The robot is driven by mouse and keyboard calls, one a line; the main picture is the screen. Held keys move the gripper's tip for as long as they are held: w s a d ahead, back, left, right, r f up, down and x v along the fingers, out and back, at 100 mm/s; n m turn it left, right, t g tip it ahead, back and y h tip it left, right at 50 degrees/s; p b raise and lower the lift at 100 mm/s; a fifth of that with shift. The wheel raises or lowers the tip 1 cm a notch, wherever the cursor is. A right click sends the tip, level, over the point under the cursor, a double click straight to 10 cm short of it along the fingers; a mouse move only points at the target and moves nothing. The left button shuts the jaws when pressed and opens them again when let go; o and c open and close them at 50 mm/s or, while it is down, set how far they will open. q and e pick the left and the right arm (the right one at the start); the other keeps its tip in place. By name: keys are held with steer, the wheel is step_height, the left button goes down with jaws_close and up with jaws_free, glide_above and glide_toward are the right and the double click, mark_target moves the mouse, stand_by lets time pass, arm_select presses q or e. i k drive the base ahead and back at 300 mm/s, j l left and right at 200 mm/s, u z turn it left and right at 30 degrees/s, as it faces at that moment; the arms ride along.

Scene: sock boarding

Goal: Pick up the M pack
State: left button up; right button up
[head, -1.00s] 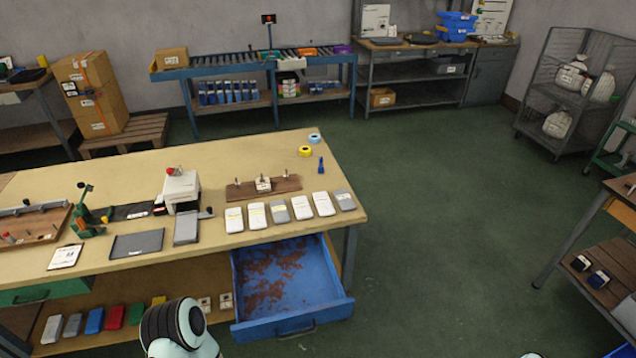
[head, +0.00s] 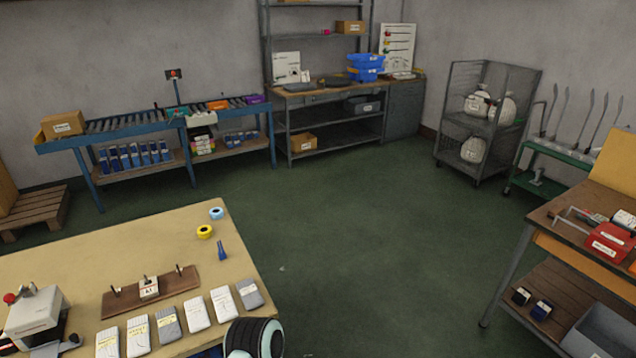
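A row of several flat packs lies along the front right edge of the wooden table (head: 110,235). To the right are two white packs with pale labels (head: 197,314) and a grey pack (head: 250,294) at the end. The label letters are too small to read, so I cannot tell which is the M pack. Part of my arm shows at the bottom edge beside the packs. Neither gripper is in view.
Behind the packs is a wooden board with pegs (head: 150,291). A white press (head: 34,315) stands at left. Tape rolls and a blue bottle (head: 222,250) sit near the far corner. A roller conveyor (head: 150,125) and a workbench (head: 565,240) stand beyond open green floor.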

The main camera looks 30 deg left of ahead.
mark_target(149, 288)
steer(key=i+l, duration=0.15)
steer(key=i, duration=0.6)
steer(key=i+l, duration=0.1)
steer(key=i, duration=0.65)
steer(key=i+j+u, duration=0.15)
steer(key=i+u, duration=0.55)
steer(key=u, duration=0.2)
steer(key=i+u, duration=0.3)
steer(key=u, duration=0.15)
steer(key=i+u, duration=0.45)
steer(key=i, duration=1.05)
steer(key=i+l+u, duration=0.15)
steer(key=i+u, duration=0.2)
steer(key=i+l+u, duration=0.3)
steer(key=i, duration=0.25)
steer(key=u, duration=1.8)
